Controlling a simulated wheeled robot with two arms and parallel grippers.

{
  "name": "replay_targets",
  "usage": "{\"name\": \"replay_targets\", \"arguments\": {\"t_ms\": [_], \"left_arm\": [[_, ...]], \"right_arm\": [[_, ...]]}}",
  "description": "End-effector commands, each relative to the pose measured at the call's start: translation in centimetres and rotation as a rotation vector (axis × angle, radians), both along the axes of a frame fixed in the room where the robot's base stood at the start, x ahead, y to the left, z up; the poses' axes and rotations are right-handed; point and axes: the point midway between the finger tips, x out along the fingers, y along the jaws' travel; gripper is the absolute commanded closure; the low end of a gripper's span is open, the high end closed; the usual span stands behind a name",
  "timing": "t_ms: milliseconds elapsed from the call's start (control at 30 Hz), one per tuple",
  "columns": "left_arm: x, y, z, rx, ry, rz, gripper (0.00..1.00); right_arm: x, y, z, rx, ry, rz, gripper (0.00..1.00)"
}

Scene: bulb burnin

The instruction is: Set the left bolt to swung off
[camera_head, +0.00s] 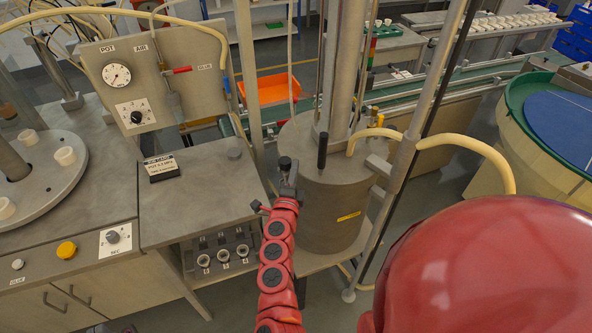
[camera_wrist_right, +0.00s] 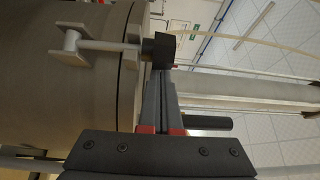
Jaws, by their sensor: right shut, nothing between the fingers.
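The left bolt shows in the head view as a black knob (camera_head: 285,163) at the left edge of the grey pot's lid. In the right wrist view its pale shaft (camera_wrist_right: 108,45) runs from a bracket on the pot wall (camera_wrist_right: 105,100) across the lid seam to the black knob (camera_wrist_right: 160,48). It appears to stand upright against the pot (camera_head: 330,215), not swung out. My right gripper (camera_wrist_right: 164,72) is shut and empty, its fingertips close to the knob; whether they touch is unclear. It also shows in the head view (camera_head: 287,180). My left gripper is out of view.
A black upright handle (camera_head: 322,150) stands on the lid. Metal posts and a cream hose (camera_head: 470,145) flank the pot on the right. A grey bench (camera_head: 200,190) with a row of sockets below is close on the left.

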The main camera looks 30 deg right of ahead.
Motion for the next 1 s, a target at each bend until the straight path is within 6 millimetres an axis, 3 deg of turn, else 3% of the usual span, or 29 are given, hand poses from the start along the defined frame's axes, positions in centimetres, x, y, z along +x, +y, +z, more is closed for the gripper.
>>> {"name": "replay_targets", "arguments": {"t_ms": [567,767,1000], "left_arm": [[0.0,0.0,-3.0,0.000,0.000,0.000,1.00],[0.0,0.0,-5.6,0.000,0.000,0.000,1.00],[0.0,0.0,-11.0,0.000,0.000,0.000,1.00]], "right_arm": [[-0.1,1.0,-0.4,-0.099,-0.011,0.001,1.00],[-0.1,1.9,-0.8,-0.181,-0.022,0.003,1.00],[-0.4,3.8,-1.7,-0.375,-0.047,0.001,1.00]]}}
